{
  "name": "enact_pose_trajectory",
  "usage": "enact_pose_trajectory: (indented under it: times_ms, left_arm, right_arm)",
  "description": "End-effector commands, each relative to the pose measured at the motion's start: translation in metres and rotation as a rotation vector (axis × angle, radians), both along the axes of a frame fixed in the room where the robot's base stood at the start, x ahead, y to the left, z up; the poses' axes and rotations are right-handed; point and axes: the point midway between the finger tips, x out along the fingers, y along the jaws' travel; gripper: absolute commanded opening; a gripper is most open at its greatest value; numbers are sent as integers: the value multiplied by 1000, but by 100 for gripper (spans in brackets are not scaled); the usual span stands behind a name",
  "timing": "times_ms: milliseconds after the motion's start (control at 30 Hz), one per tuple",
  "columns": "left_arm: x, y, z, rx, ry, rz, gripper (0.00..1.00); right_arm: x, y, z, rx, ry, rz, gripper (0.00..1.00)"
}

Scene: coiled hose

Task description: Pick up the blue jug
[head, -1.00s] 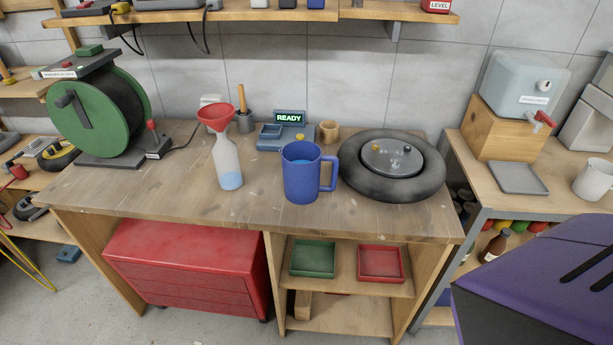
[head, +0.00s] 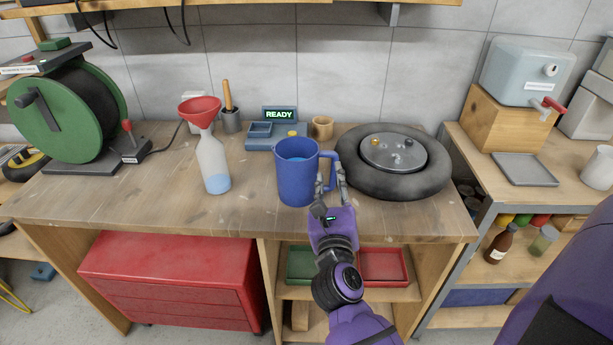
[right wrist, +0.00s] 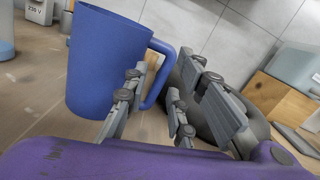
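The blue jug (head: 296,176) stands upright on the workbench (head: 120,195), its handle (head: 333,158) to the right. A lighter blue surface shows inside it. My right gripper (head: 331,184) is at the handle side, its fingers apart and one on each side of the handle. In the right wrist view the jug (right wrist: 98,62) is at the left, and its handle (right wrist: 152,90) shows between the open fingers (right wrist: 168,95). I cannot tell whether a finger touches it. My left gripper is not in view.
A black tyre (head: 430,170) with a metal lid lies close to the right of the jug. A bottle with a red funnel (head: 201,112) stands to the left. Behind are a blue device reading READY (head: 279,114) and a small wooden cup (head: 322,128).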

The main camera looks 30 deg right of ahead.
Motion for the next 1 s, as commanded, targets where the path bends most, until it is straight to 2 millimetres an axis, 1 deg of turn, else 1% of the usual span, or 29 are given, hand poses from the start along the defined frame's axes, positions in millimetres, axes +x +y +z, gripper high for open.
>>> enact_pose_trajectory:
  times_ms: [33,100,200,467,700,833,1000]
  left_arm:
    - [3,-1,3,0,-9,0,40]
    - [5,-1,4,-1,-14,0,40]
    - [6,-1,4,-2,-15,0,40]
    - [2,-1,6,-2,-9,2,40]
    - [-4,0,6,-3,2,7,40]
    - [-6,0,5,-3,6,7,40]
    - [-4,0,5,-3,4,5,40]
  right_arm:
    - [-1,-3,-6,83,-11,-4,24]
    - [-2,-5,-16,184,-23,-12,24]
    - [-1,-10,-20,238,-35,-25,24]
    - [23,-25,-19,238,-39,-24,24]
    - [53,-44,-21,236,-38,-22,24]
    - [61,-50,-22,235,-37,-23,24]
    - [62,-51,-23,236,-36,-24,24]
